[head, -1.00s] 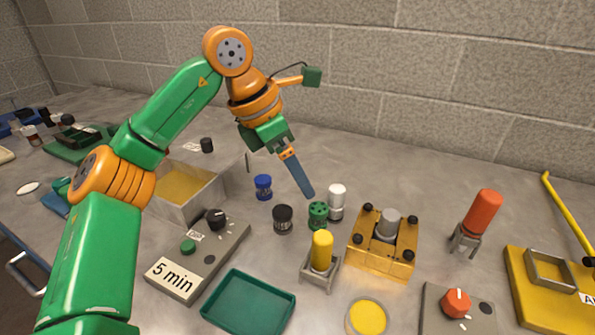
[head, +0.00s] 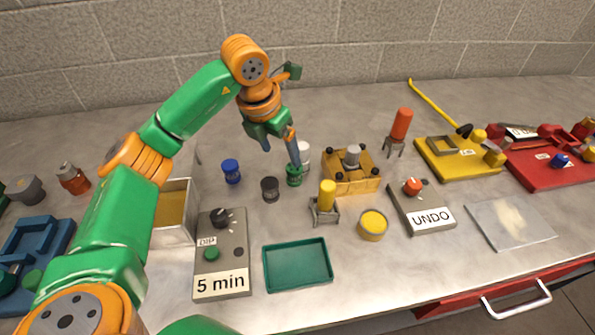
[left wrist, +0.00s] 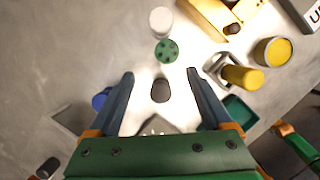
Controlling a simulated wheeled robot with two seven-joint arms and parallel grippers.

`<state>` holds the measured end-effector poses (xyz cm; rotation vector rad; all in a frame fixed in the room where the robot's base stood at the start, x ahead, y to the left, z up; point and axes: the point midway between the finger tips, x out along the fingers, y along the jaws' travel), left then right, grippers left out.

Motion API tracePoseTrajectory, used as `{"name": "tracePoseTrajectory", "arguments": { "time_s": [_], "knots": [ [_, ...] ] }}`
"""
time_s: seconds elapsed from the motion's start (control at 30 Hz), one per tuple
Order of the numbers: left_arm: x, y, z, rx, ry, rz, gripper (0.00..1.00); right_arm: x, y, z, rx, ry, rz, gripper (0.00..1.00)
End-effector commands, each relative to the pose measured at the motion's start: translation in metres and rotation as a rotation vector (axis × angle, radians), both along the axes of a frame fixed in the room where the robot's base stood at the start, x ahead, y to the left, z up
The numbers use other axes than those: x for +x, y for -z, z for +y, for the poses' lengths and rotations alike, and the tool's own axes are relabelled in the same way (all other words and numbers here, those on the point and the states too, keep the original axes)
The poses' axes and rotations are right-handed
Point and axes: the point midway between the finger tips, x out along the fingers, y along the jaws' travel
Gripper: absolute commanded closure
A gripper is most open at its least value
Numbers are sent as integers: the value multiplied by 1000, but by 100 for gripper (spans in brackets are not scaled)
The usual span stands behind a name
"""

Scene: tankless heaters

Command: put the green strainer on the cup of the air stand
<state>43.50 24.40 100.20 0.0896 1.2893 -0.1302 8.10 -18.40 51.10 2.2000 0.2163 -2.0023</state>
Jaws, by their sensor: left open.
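The green strainer (head: 294,176) is a small round dark-green piece standing on the grey table. In the left wrist view it shows from above as a green disc with dark dots (left wrist: 166,51). My left gripper (head: 282,158) is open and empty; one blue finger overlaps the strainer's top in the head view. In the left wrist view the strainer lies just beyond the open fingertips (left wrist: 160,73), not between them. I cannot tell which thing is the air stand; a yellow board (head: 430,160) at right has a label too small to read.
A black jar (head: 270,189), a blue jar (head: 231,171) and a white jar (head: 304,153) stand close to the strainer. A yellow block (head: 340,184) and a stand with a yellow cylinder (head: 327,195) are at its right. A green tray (head: 298,265) lies in front.

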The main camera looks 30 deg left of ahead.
Motion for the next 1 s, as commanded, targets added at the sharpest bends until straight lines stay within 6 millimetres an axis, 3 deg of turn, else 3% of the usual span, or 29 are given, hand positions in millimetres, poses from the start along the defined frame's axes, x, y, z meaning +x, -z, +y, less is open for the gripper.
{"name": "tracePoseTrajectory", "arguments": {
  "time_s": [0.17, 0.33, 0.43, 0.67, 0.77, 1.0],
  "knots": [
    [5, 17, -2, 1, -10, 6, 17, 0, -8, -1, -1, -1, 0, 50],
    [16, 44, -11, 1, -9, 8, 17, 3, -25, -3, -5, -2, -5, 50],
    [21, 62, -11, 1, -10, 5, 17, 3, -25, -4, -7, -1, -6, 50],
    [23, 68, -11, 1, -9, 1, 17, 3, -24, -5, -7, -1, -6, 50],
    [23, 68, -11, 1, -9, 1, 38, 3, -24, -4, -7, -1, -6, 50],
    [23, 68, -11, 1, -9, 1, 100, 3, -24, -1, -1, 1, -5, 50]
  ]
}}
